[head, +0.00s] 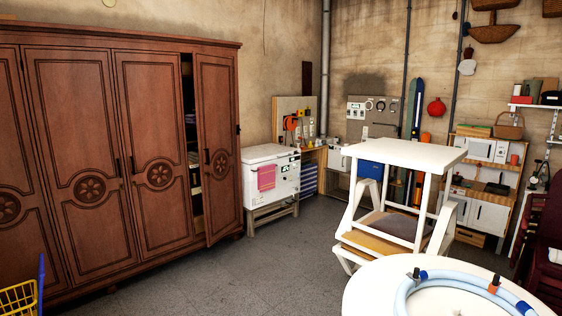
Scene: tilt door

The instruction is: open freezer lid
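A white chest freezer (283,182) stands on a low wooden stand against the back wall, just right of the wardrobe. Its white lid (268,153) looks shut. A pink cloth (266,178) hangs on its front, and small dark marks show on its front right. Neither of my grippers is in the head view. The freezer is well across the room from the camera.
A large brown wardrobe (140,150) with one door ajar lines the left. A white table stacked on a chair (405,155) and a round white table (445,290) stand at the right. A yellow basket (18,298) is at lower left. Grey floor (270,260) is clear toward the freezer.

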